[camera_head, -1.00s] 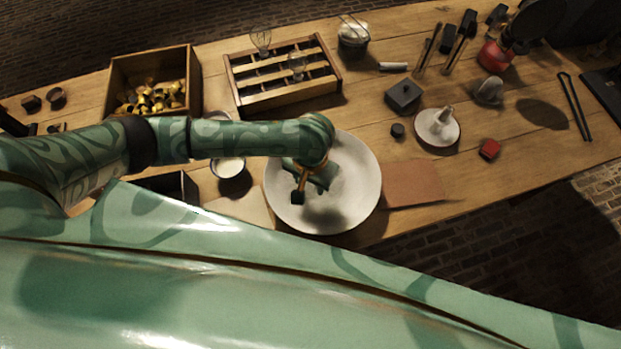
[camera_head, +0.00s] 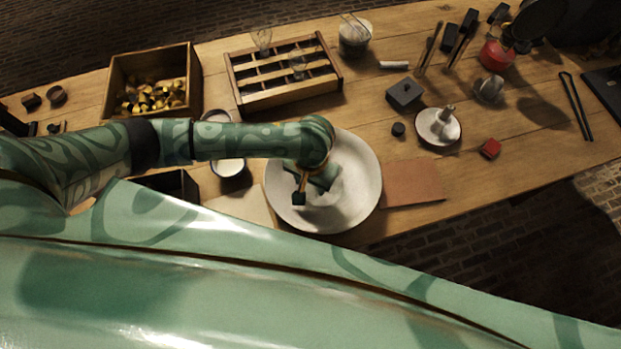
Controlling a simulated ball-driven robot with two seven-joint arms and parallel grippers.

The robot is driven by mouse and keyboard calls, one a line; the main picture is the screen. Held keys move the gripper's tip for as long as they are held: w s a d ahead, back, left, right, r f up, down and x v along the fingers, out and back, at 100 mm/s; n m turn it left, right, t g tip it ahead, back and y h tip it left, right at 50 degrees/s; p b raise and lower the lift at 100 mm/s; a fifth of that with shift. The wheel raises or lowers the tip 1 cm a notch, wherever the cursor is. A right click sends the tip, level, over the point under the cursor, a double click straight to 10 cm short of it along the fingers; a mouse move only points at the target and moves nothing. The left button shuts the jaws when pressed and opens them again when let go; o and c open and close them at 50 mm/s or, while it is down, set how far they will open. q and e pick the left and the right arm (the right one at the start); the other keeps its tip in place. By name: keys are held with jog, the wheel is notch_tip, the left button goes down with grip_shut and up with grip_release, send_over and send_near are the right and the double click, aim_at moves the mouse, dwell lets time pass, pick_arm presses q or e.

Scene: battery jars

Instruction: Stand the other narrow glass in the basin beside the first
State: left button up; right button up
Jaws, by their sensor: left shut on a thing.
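The basin (camera_head: 362,165) is a wide, shallow, pale round bowl near the front edge of the table. My left gripper (camera_head: 299,196) points down over the left part of its inside and is shut on a narrow glass, which is clear and hard to make out. A pale, see-through patch (camera_head: 329,189) shows inside the basin just right of the fingers; I cannot tell one glass from two there. My left wrist covers the far left part of the basin. Whether the held glass touches the bottom cannot be seen. My right gripper is out of view.
A wooden rack (camera_head: 287,104) with clear glassware stands behind the basin. A crate (camera_head: 117,85) of yellow-and-black pieces is at the back left. A white-topped cup (camera_head: 228,167) stands close left of the basin, and a brown mat (camera_head: 414,183) lies close right.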

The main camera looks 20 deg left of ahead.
pick_arm(q)
jog(key=o, duration=1.3)
notch_tip(320, 180, up, 16)
jog(key=p, duration=0.8)
jog(key=shift+r, duration=0.1)
jog(key=shift+s, duration=0.1)
